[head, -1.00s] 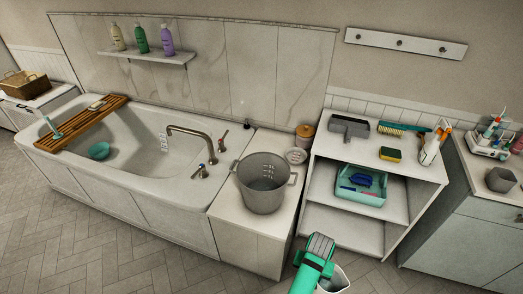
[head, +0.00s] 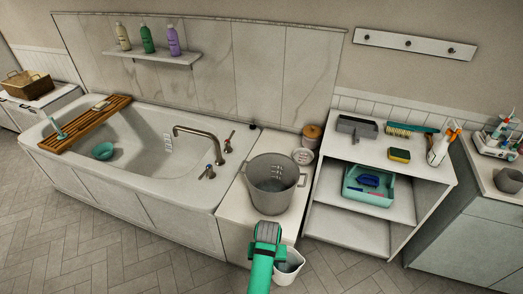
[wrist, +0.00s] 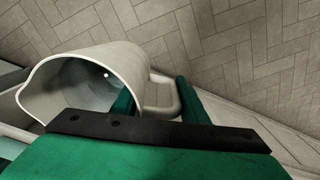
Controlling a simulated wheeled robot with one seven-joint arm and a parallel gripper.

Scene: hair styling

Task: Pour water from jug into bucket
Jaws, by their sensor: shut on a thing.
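The grey bucket (head: 273,182) stands upright on the white ledge at the right end of the bathtub, with markings inside its wall. My green gripper (head: 272,262) is in front of the ledge, lower in the picture than the bucket. It is shut on the white jug (head: 290,268), which hangs apart from the bucket, its mouth showing. In the wrist view the jug (wrist: 95,75) is large at the left, and its handle is between the green fingers of my gripper (wrist: 165,105). I cannot make out water in the jug or the bucket.
The bathtub (head: 75,185) with a brown tap (head: 200,132) is left of the bucket. A small tub (head: 302,156) and an orange-brown jar (head: 312,134) stand behind it. A white shelf unit (head: 330,236) is to the right. Tiled floor lies in front.

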